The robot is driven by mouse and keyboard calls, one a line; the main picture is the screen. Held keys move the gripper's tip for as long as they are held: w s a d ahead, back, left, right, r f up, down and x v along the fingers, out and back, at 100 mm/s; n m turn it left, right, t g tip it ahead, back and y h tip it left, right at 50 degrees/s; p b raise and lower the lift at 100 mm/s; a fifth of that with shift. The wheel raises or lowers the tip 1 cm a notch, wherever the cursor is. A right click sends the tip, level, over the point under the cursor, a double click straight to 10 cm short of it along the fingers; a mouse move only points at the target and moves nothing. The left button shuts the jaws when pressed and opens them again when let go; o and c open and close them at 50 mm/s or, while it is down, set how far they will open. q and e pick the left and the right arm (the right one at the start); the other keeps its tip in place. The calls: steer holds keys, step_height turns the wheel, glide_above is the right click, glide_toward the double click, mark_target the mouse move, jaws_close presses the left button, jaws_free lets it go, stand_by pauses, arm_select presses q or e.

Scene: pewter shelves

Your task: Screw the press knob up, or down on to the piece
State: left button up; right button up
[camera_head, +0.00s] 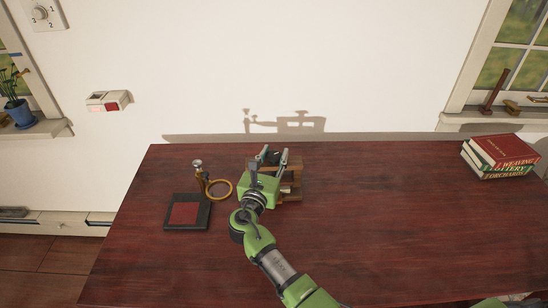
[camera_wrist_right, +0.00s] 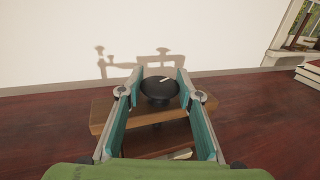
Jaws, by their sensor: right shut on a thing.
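The press is a small wooden frame (camera_head: 291,189) at the back middle of the table; its top beam (camera_wrist_right: 104,112) crosses the right wrist view. Its round black knob (camera_wrist_right: 158,90) sits above the beam and has a pale mark on top. My right gripper (camera_head: 273,158) reaches over the press, its two fingers (camera_wrist_right: 162,80) on either side of the knob and shut on it. In the head view the gripper mostly hides the knob. Something pale (camera_wrist_right: 181,154) shows low beneath the beam; I cannot tell what it is. My left gripper is not in view.
Left of the press are a brass ring (camera_head: 231,188), a metal-topped upright piece (camera_head: 198,165) and a dark pad with a red square (camera_head: 186,213). Stacked books (camera_head: 499,156) stand at the far right. The right half of the table (camera_head: 400,210) is largely clear.

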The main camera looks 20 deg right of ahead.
stand_by(0.3)
steer(key=o, duration=1.1)
